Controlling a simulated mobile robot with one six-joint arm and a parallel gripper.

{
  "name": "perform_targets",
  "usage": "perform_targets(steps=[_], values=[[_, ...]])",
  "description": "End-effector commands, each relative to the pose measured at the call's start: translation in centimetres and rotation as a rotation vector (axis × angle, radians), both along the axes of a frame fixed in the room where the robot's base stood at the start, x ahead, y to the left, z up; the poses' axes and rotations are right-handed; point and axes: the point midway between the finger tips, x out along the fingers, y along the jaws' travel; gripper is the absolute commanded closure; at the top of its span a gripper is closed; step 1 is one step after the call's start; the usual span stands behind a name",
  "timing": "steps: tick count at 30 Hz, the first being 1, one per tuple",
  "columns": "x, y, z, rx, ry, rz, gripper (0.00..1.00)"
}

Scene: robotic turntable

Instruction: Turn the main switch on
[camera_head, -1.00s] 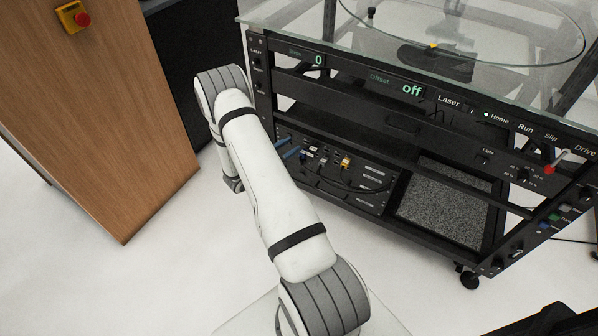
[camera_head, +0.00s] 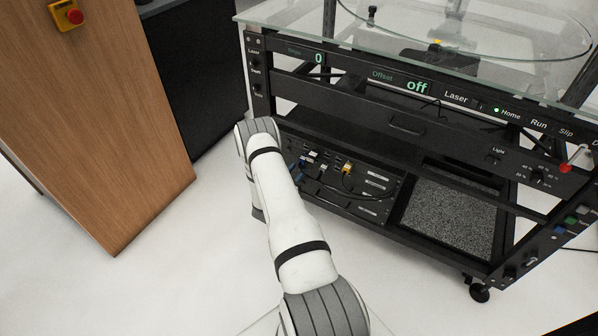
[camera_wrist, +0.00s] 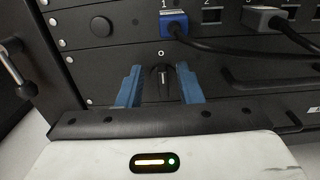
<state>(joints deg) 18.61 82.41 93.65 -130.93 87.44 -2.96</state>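The main switch (camera_wrist: 162,78) is a black rotary knob with a white upright line, low on a black front panel in the wrist view. A white "0" mark is above it. My gripper (camera_wrist: 161,84) has two blue fingers, one on each side of the knob. The fingers are open, with a gap showing between each finger and the knob. In the head view my arm reaches down toward the lower rack of the black turntable frame (camera_head: 410,128). The gripper and the switch are hidden there behind the arm.
A blue plug (camera_wrist: 174,24) and a grey plug (camera_wrist: 262,18) with dark cables are above the switch. A round black knob (camera_wrist: 101,27) is at upper left. A metal handle (camera_wrist: 12,72) stands at the left edge. A wooden cabinet (camera_head: 100,130) is left of the arm, with white floor between.

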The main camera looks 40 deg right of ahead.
Motion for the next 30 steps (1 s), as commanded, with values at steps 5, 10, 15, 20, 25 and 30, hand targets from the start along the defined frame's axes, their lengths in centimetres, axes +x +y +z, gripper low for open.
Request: perform_targets(steps=[5,10,15,20,25,30], values=[[0.2,-0.4,0.1,0.000,0.000,0.002,0.67],[0.2,-0.4,0.1,0.000,0.000,0.001,0.68],[0.2,-0.4,0.1,0.000,0.000,0.002,0.82],[0.2,-0.3,0.1,0.000,0.000,0.002,0.95],[0.3,-0.3,0.1,0.000,0.000,0.005,1.00],[0.3,-0.9,0.1,0.001,-0.006,0.002,1.00]])
